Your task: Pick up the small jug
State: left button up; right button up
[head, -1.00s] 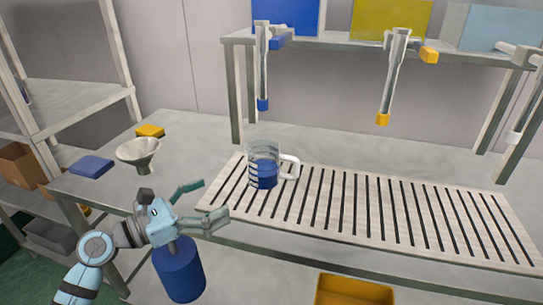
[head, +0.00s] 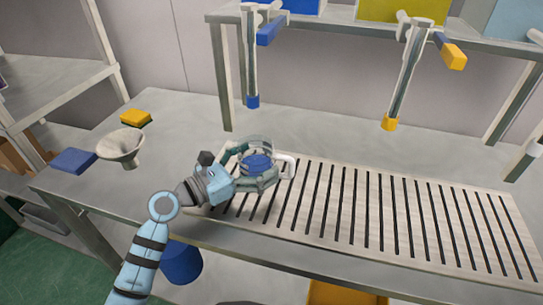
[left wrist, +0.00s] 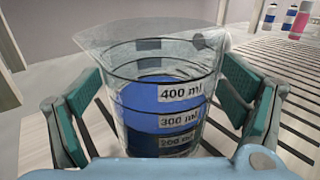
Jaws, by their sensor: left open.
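The small jug is a clear measuring jug (head: 257,163) with blue liquid and a pale handle on its right. It stands on the slatted grate at the grate's left end. In the left wrist view the jug (left wrist: 160,100) fills the middle, with 400 ml, 300 ml and 200 ml marks. My left gripper (head: 256,170) is open, with its fingers on either side of the jug. In the left wrist view its green finger pads (left wrist: 160,98) flank the jug, and gaps seem to show beside them. My right gripper is not in view.
The slatted grate (head: 385,215) runs to the right, clear of objects. Dispensing taps with a blue tip (head: 252,102) and a yellow tip (head: 389,122) hang above. A blue container (head: 181,264) stands below the table edge.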

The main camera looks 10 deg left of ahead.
pick_arm(q)
jog(key=shift+w+f, duration=0.2)
jog(key=shift+w, duration=0.15)
jog(key=shift+s+r, duration=0.3)
jog(key=shift+s, duration=0.25)
jog(key=c, duration=0.7)
jog(key=shift+w, duration=0.15)
jog(key=c, duration=0.8)
